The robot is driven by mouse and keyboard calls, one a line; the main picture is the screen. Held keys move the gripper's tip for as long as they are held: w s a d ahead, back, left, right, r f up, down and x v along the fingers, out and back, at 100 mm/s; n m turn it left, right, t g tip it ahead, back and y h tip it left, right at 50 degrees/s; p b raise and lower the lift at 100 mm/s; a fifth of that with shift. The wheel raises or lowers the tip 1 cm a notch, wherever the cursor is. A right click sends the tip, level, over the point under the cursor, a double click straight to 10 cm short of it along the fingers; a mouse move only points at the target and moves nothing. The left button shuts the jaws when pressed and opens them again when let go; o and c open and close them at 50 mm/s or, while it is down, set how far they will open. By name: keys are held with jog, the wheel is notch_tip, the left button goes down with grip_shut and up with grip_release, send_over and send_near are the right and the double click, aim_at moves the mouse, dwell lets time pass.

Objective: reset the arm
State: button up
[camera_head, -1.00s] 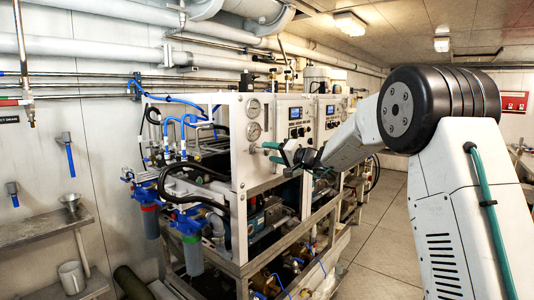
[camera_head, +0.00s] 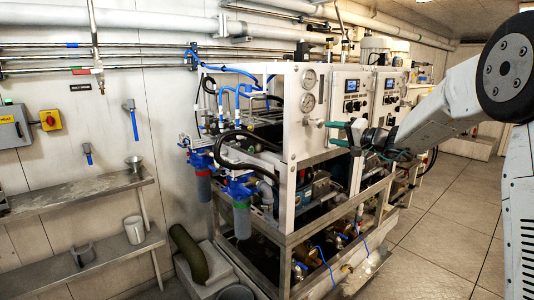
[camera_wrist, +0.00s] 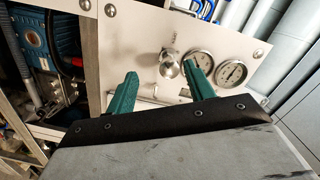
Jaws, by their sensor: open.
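My gripper (camera_head: 332,133) is at the end of my outstretched arm in the head view, in front of the white panel of the watermaker (camera_head: 295,150). Its two teal fingers are spread apart with nothing between them. In the wrist view, my gripper (camera_wrist: 161,70) points at the white panel, with a round metal knob (camera_wrist: 170,65) beyond the gap between the fingers. Two dial gauges (camera_wrist: 231,73) sit to the right of the knob. I cannot tell whether a finger touches the panel.
Blue-topped filter housings (camera_head: 241,205) hang at the watermaker's near left side. Open tiled floor (camera_head: 440,225) lies at right.

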jog(key=s+a+f+n+g+h, duration=0.1)
jog(key=s+a+f+g, duration=0.2)
jog(key=s, duration=0.5)
jog(key=s+a+f+g, duration=0.2)
jog(key=s+g, duration=0.2)
jog(key=s, duration=0.4)
jog(key=s+a+f+n+g+h, duration=0.1)
jog(key=s+a+f+g, duration=0.2)
jog(key=s, duration=0.5)
jog(key=s+d+n+h, duration=0.1)
jog(key=s+d+h, duration=0.1)
jog(key=s, duration=0.8)
jog(key=s+d+f+g+h, duration=0.1)
jog(key=s+h, duration=0.3)
jog(key=s, duration=0.6)
jog(key=s+d+n+g+h, duration=0.1)
jog(key=s+d+h, duration=0.2)
jog(key=s, duration=0.7)
jog(key=shift+d+f+n, duration=0.3)
jog(key=shift+d, duration=0.25)
jog(key=shift+s, duration=0.1)
